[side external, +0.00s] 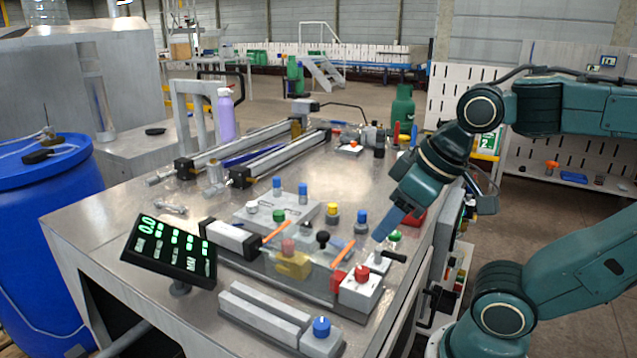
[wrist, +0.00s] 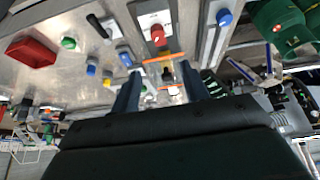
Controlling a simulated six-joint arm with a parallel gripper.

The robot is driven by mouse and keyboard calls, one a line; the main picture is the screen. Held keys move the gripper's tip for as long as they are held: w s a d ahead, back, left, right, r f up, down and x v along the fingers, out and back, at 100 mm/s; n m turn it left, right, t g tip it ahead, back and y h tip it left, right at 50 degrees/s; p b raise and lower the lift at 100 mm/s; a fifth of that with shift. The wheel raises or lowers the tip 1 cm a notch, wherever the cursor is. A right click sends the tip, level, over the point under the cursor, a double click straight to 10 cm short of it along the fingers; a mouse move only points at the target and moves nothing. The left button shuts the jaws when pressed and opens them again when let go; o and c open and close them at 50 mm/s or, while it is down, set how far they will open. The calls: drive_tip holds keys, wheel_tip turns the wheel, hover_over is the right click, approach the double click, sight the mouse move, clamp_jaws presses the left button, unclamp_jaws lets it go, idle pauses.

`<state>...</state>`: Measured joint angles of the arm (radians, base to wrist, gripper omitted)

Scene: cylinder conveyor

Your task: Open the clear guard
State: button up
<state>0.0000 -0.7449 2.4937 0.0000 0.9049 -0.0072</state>
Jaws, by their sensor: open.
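The clear guard (side external: 316,264) is a see-through panel with an orange strip at each end. It stands over the front unit on the steel table, and a yellow block and a reddish knob show through it. Whether it is shut or ajar is hard to tell. In the wrist view an orange strip (wrist: 163,58) of it lies just beyond my fingertips. My gripper (side external: 387,224) is above and to the right of the guard, pointing down at the table, apart from it. Its two fingers also show spread and empty in the wrist view (wrist: 160,85).
A white box with a red button (side external: 361,274) stands at the guard's right end. A black display (side external: 170,250) stands to the left. A blue-knob block (side external: 321,327) is in front. Several coloured knobs and the conveyor rails (side external: 240,150) are behind. Open tabletop lies beyond the knobs.

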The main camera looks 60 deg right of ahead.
drive_tip(key=r, duration=0.1)
wheel_tip(320, 180, up, 8)
drive_tip(key=f+n+g, duration=0.1)
drive_tip(key=n+g, duration=0.5)
drive_tip(key=n, duration=0.3)
hover_over(323, 234)
drive_tip(key=shift+r, duration=0.25)
wheel_tip(323, 234, down, 14)
drive_tip(key=shift+r, duration=0.1)
clamp_jaws()
